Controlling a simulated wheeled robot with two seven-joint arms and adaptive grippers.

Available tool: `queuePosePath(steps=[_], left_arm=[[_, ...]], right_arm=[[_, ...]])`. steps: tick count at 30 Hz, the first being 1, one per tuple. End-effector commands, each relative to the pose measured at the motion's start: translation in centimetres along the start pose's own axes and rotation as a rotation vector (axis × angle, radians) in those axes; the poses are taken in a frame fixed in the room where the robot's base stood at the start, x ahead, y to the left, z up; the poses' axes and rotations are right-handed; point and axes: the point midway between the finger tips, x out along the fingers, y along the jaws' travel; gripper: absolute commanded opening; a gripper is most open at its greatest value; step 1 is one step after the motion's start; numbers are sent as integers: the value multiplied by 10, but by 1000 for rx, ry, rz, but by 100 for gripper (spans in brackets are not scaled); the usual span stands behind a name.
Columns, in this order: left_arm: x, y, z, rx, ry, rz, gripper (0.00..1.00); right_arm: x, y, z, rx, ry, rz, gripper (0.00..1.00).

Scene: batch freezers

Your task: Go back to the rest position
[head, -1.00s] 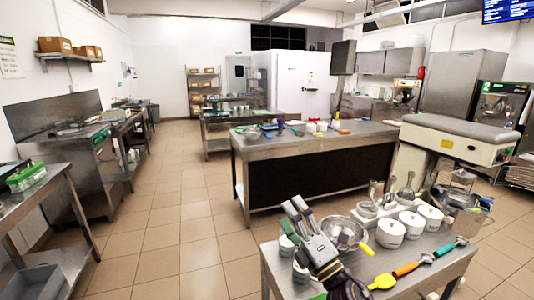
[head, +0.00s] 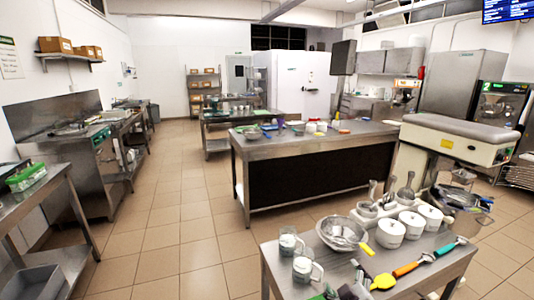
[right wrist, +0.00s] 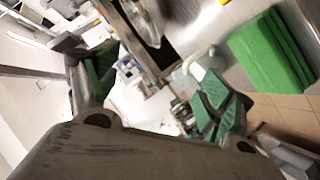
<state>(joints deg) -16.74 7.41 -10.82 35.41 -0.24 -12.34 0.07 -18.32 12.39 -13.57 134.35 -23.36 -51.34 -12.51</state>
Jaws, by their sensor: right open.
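My right gripper (head: 358,274) shows only in part at the bottom edge of the head view, low over the front of the near steel table (head: 292,255). In the right wrist view the two green-padded fingers of the right gripper (right wrist: 155,88) are spread apart with nothing between them. My left gripper is in neither view.
On the near table stand glass jugs (head: 304,266), a metal strainer bowl (head: 342,233), white pots (head: 390,233) and scoops with yellow and orange handles (head: 405,268). A folded green cloth (right wrist: 272,50) lies close in the right wrist view. Floor to the left is clear.

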Motion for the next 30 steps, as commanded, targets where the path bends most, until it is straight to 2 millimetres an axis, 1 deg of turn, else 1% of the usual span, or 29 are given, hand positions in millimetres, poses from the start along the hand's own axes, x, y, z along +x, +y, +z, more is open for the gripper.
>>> queuePosePath(steps=[1,3,5,9,12,15,21,26,30], left_arm=[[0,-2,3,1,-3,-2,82],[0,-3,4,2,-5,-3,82],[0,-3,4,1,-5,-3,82],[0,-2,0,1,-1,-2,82],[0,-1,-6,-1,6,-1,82],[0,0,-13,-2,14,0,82],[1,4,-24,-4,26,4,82],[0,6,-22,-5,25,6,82],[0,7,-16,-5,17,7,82]], right_arm=[[-4,-7,14,38,-48,-31,82],[-10,-18,33,91,-117,-75,82],[-17,-27,48,134,-176,-113,82],[-37,-50,82,231,-316,-201,82],[-54,-66,103,295,-414,-263,82],[-71,-80,120,346,-500,-317,82],[-96,-98,140,409,-613,-388,82],[-113,-108,150,444,-683,-430,82],[-127,-116,158,469,-737,-464,82]])
